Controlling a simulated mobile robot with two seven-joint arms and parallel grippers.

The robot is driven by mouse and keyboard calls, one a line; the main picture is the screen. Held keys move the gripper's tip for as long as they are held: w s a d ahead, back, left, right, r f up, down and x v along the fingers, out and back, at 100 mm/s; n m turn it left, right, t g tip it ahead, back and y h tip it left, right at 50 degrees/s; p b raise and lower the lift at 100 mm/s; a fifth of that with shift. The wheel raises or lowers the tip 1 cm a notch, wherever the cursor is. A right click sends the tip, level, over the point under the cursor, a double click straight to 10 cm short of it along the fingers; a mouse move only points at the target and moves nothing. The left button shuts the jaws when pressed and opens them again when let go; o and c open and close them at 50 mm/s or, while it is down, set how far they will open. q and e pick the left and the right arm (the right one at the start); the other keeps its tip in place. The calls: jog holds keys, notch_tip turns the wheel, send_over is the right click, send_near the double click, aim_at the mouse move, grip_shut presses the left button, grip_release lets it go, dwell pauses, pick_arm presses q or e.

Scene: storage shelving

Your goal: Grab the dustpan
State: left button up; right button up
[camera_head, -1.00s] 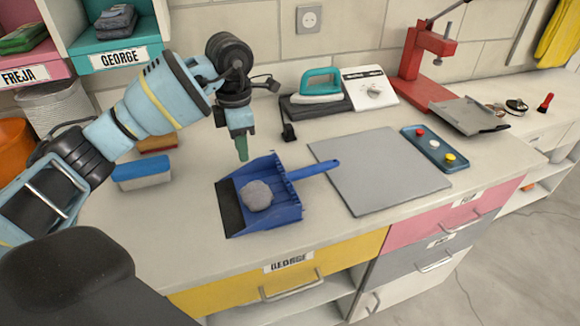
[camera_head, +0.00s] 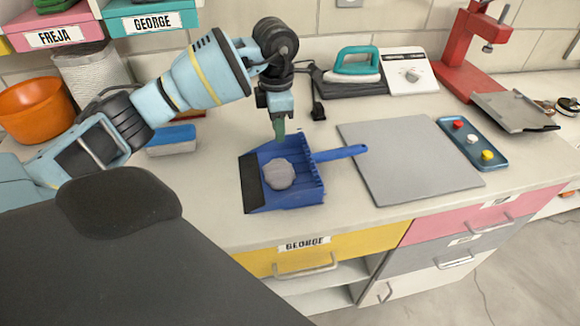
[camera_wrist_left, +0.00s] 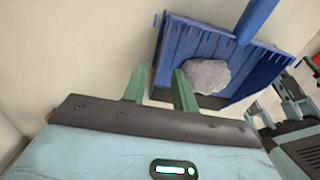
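A blue dustpan (camera_head: 318,192) lies on the countertop, its dark lip to the left and its blue handle (camera_head: 340,153) pointing right. A grey lump (camera_head: 278,174) lies in it. My left gripper (camera_head: 279,132) points down just behind the dustpan's far edge, left of the handle, holding nothing. In the left wrist view its two green fingers (camera_wrist_left: 158,88) are spread, with the dustpan (camera_wrist_left: 190,50) beyond and to their right. What looks like my right gripper (camera_wrist_left: 301,76) shows partly at the right edge of that view, fingers apart; it is out of the head view.
A grey mat (camera_head: 405,165) lies right of the handle, with a blue button tray (camera_head: 473,143) beyond it. A blue-topped sponge (camera_head: 171,140) lies at left. A teal iron (camera_head: 355,64) and a red press (camera_head: 470,50) stand at the back. Drawers (camera_head: 350,245) lie below the front edge.

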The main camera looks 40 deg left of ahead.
pick_arm(q)
notch_tip(320, 180, down, 4)
jog(key=shift+w+f, duration=0.1)
jog(key=shift+w, duration=0.05)
grip_shut()
dwell(0.3)
